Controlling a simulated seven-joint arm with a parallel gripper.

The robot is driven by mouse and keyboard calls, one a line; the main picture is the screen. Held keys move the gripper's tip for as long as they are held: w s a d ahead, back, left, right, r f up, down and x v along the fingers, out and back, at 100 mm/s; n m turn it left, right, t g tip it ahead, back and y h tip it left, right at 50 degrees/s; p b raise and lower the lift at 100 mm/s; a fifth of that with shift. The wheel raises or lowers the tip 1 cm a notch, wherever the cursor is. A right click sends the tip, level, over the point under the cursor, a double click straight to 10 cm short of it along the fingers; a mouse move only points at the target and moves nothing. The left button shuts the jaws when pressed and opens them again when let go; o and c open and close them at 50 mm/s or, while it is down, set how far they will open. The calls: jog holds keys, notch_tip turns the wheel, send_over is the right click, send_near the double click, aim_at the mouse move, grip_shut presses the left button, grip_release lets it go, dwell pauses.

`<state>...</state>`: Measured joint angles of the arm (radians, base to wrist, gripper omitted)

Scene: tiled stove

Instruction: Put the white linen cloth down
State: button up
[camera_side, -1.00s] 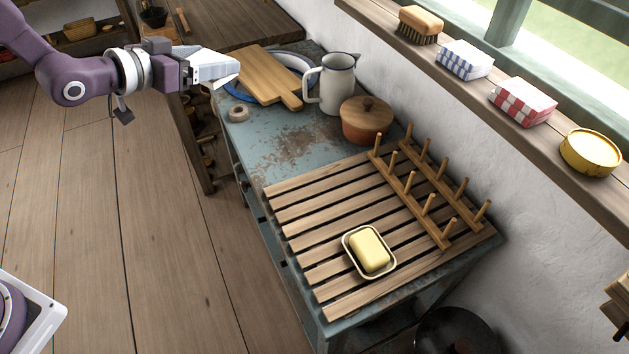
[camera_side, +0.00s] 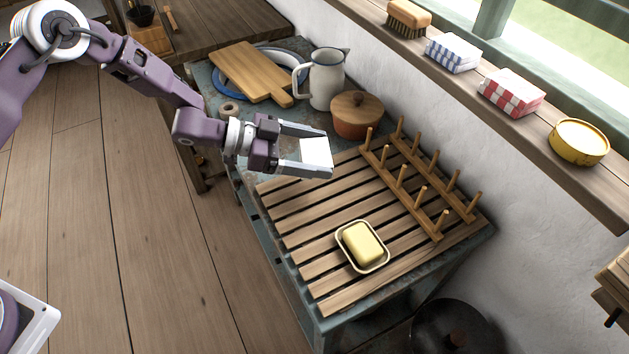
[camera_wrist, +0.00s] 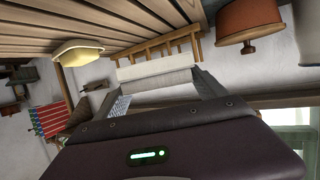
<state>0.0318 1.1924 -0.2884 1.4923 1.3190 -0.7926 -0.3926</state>
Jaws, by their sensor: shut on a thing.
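My gripper (camera_side: 318,152) is over the back part of the slatted wooden rack (camera_side: 299,217), left of the peg rails. It is shut on a small white folded cloth (camera_side: 316,151), held between the two fingers. In the wrist view the white cloth (camera_wrist: 158,66) spans the gap between the fingertips. In the side view the cloth appears above the slats. I cannot tell exactly how high it is.
A butter dish (camera_side: 363,246) sits on the rack's front part. Wooden peg rails (camera_side: 410,185) stand along the wall side. An orange lidded pot (camera_side: 355,115), an enamel jug (camera_side: 326,80) and a cutting board (camera_side: 250,72) stand behind. Slats left of the butter dish are bare.

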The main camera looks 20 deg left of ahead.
aim_at(315, 186)
notch_tip(315, 186, down, 7)
jog(key=shift+f, duration=0.15)
jog(key=shift+f, duration=0.15)
jog(key=o, duration=1.5)
jog(key=shift+c, duration=0.2)
jog(key=v, duration=0.7)
jog(key=shift+w+a+f, duration=0.1)
jog(key=shift+w+a, duration=0.1)
jog(key=shift+a, duration=0.05)
